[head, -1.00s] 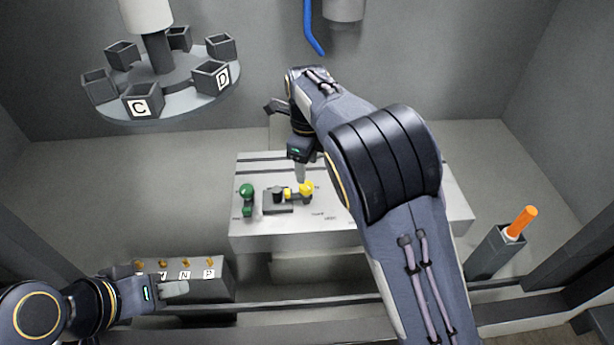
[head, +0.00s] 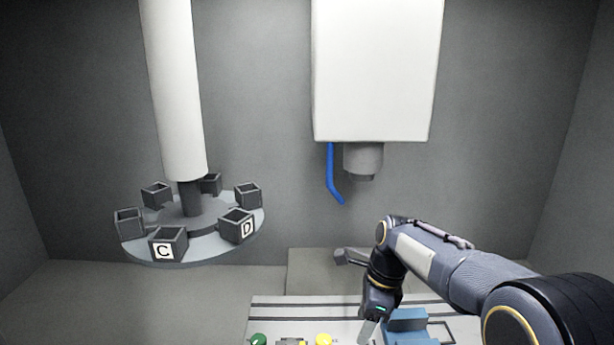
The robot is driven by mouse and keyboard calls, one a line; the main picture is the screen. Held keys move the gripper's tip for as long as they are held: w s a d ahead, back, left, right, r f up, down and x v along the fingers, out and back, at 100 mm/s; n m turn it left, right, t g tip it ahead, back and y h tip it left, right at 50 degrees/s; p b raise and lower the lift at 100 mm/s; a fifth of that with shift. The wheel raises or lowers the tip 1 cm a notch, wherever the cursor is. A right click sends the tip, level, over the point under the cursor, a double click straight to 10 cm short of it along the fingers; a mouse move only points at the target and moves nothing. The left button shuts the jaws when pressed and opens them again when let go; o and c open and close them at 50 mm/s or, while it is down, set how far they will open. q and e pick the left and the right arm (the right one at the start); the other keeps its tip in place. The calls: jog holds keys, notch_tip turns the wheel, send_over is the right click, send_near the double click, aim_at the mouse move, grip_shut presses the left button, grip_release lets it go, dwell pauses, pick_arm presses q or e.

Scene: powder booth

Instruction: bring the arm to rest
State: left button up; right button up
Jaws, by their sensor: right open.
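My right arm comes in from the right in the head view. Its gripper (head: 369,330) points down over the light work table (head: 290,312), right of the yellow knob (head: 323,340) and beside a blue block (head: 408,325). The gripper is open and I see nothing held in it. Its fingertips run down close to the bottom edge of the picture, so I cannot tell how high they are above the table. My left arm and gripper are not in view.
A round carousel (head: 130,247) with several dark open boxes, two marked C and D, stands at the left. A white housing (head: 375,70) with a blue hose (head: 333,180) hangs above the table. A green knob (head: 258,340) is at the bottom. Space between carousel and arm is free.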

jog(key=s+d+r+n+t+y+b, duration=0.15)
jog(key=s+d+n, duration=0.35)
jog(key=s, duration=0.5)
jog(key=s+d+r+n+t+y, duration=0.15)
jog(key=s+d+n, duration=0.25)
jog(key=s+n, duration=0.4)
jog(key=s+f+n+t+h, duration=0.1)
jog(key=s+f+n+t, duration=0.1)
jog(key=s+f+n, duration=0.3)
jog(key=s, duration=0.3)
jog(key=shift+s+a+t+h+b, duration=0.2)
jog(key=shift+s+t+h+b, duration=0.15)
jog(key=shift+t+h, duration=0.05)
